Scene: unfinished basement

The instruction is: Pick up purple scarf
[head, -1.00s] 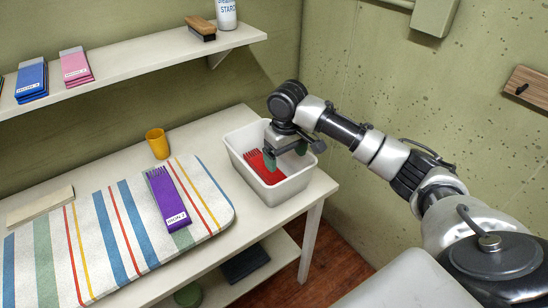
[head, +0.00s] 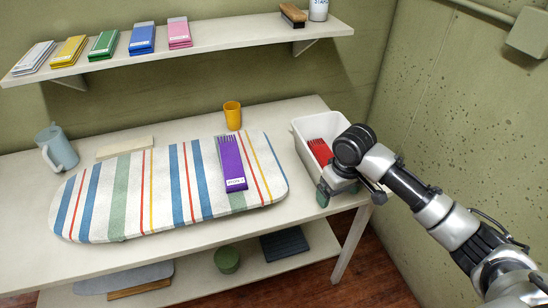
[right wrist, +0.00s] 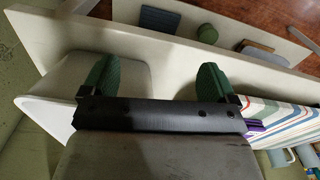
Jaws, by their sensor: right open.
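The purple scarf (head: 232,163) lies folded flat on the right part of the striped ironing board (head: 132,200), with a white label at its near end. My right gripper (head: 335,184) is at the near side of the white bin, to the right of the scarf and apart from it. In the right wrist view its two green fingertips (right wrist: 152,78) are spread with nothing between them. A sliver of the purple scarf (right wrist: 255,127) shows there at the right, beside the gripper. My left gripper is not in view.
The white bin (head: 299,140) holds a red folded scarf (head: 320,151). A yellow cup (head: 232,115) stands behind the board, and a blue-grey jug (head: 58,148) at the left. Several folded scarves lie on the wall shelf (head: 200,43). A lower shelf (head: 200,277) holds a few items.

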